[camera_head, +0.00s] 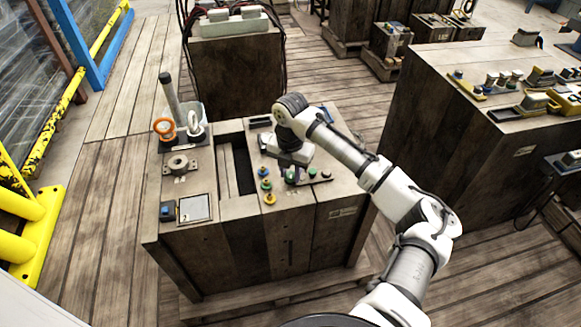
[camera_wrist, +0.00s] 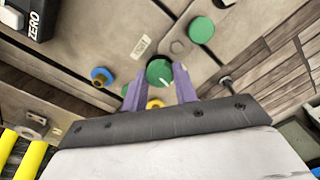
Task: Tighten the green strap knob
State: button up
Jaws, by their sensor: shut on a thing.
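The green knob (camera_wrist: 157,71) has a short white line on its face and sits between the two purple fingers of my gripper (camera_wrist: 160,90) in the wrist view. My gripper is shut on it, and the fingers hide part of its sides. In the head view my gripper (camera_head: 290,174) is low over the right part of the wooden cabinet top (camera_head: 230,208), where the hand covers part of the panel.
A second green knob (camera_wrist: 201,30) is close by. A blue knob on an orange base (camera_wrist: 101,76) and a yellow knob (camera_wrist: 154,104) are also near the fingers. An upright grey post (camera_head: 171,100) and orange ring (camera_head: 163,126) stand at the cabinet's back left.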

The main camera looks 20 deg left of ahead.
jog(key=m+p, duration=0.3)
jog(key=m, duration=0.1)
jog(key=shift+r+m, duration=0.15)
jog(key=shift+m, duration=0.25)
jog(key=m+p, duration=0.3)
jog(key=m, duration=0.1)
jog(key=m+p, duration=0.3)
jog(key=m, duration=0.2)
jog(key=m+p, duration=0.4)
jog(key=shift+m, duration=0.3)
jog(key=m+p, duration=0.3)
jog(key=shift+m+p, duration=0.3)
jog(key=m+p, duration=0.2)
jog(key=m, duration=0.1)
jog(key=shift+m, duration=0.3)
jog(key=m, duration=0.1)
jog(key=m+p, duration=0.1)
jog(key=m, duration=0.1)
jog(key=shift+f+m, duration=0.2)
jog(key=shift+m, duration=2.6)
